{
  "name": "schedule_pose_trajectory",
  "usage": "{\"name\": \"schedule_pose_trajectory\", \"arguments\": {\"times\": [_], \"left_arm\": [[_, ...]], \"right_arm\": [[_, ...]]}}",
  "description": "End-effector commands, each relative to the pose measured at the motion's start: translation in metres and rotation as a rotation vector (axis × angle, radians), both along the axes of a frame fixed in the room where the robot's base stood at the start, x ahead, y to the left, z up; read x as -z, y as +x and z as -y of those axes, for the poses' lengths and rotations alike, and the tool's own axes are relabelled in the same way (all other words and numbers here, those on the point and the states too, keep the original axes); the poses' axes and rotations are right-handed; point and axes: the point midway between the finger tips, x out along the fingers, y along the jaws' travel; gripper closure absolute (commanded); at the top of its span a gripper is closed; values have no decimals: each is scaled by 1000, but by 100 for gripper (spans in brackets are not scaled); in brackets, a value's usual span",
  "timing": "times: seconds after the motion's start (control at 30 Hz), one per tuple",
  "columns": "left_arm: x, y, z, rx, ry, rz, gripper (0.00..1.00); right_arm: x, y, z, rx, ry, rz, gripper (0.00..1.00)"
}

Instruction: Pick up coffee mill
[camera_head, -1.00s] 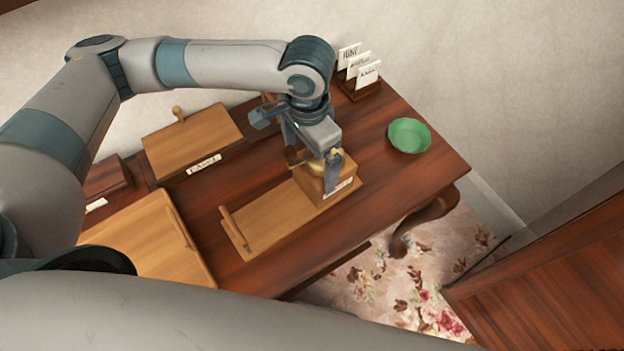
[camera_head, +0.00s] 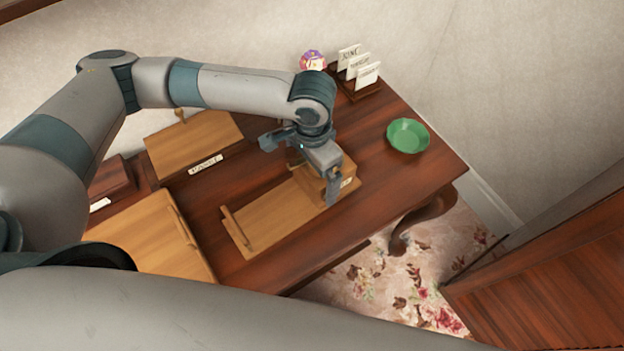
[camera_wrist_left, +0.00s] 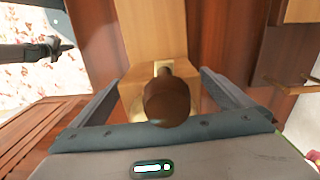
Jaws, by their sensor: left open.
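The coffee mill (camera_head: 347,167) is a small wooden box with a pale label, at the right end of a wooden board. In the left wrist view the mill (camera_wrist_left: 180,72) shows from above, with a dark round knob (camera_wrist_left: 168,102) and some brass under it. My left gripper (camera_head: 322,185) is over the mill, pointing down and open. In the wrist view its fingers stand on either side of the mill's top, with visible gaps. The arm hides much of the mill in the head view. A dark part at the wrist view's left edge (camera_wrist_left: 45,50) looks like my right gripper; its jaws are unclear.
The wooden board (camera_head: 262,218) with a raised handle lies on the dark table (camera_head: 395,185). A green bowl (camera_head: 408,135) and a card holder (camera_head: 362,88) stand to the right. A colourful figurine (camera_head: 313,61) is behind my arm. Wooden trays (camera_head: 195,140) fill the left.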

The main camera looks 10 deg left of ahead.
Motion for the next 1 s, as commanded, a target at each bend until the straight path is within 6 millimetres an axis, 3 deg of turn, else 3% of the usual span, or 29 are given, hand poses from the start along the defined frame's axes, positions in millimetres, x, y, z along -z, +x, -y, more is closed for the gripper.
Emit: {"name": "schedule_pose_trajectory", "arguments": {"times": [0.33, 0.6, 0.63, 1.0], "left_arm": [[0, 0, 0, 0, 0, 0, 0], [-1, 0, 0, 0, 0, 0, 62], [-2, 1, 0, 1, -1, 2, 65], [-5, 1, 1, 1, -1, 3, 65]], "right_arm": [[0, 7, -1, 0, 2, 12, 100], [0, 5, -2, 0, 2, 8, 100], [0, 5, -2, 0, 3, 8, 100], [1, 3, -4, 0, 4, 5, 100]]}}
